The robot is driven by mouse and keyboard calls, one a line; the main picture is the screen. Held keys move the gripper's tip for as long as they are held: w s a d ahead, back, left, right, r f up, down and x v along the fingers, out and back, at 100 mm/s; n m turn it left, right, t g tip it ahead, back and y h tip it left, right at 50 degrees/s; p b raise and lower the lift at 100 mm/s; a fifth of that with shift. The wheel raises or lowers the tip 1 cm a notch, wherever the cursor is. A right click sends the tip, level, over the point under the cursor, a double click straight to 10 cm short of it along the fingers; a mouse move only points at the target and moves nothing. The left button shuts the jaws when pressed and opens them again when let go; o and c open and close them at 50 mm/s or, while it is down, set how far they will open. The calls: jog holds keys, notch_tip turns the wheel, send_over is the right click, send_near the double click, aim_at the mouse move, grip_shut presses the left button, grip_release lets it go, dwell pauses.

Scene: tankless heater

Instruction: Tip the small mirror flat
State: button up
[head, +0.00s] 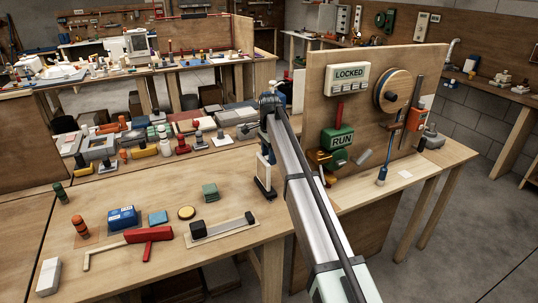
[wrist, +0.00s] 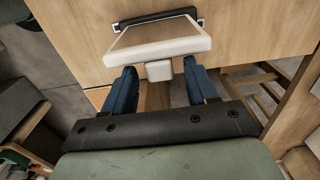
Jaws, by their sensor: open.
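The small mirror (wrist: 158,40) is in the wrist view, a panel with a pale frame and a brown face that looks like wood reflected. A dark bar (wrist: 155,18) runs along its far side, and a small white block (wrist: 159,70) sits at its near edge. In the head view what looks like the mirror (head: 264,172) stands upright on a dark foot near the table's edge, partly hidden by my arm. My gripper (wrist: 162,78) is open, its blue fingers to either side of the white block. Whether they touch the mirror I cannot tell.
An upright wooden board (head: 318,100) with a LOCKED sign, a green RUN box (head: 337,138) and a round dial stands right of my arm. A black block on a strip (head: 220,228), a red tool (head: 148,238) and a blue box (head: 123,218) lie left on the table.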

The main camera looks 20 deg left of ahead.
grip_shut()
dwell(0.5)
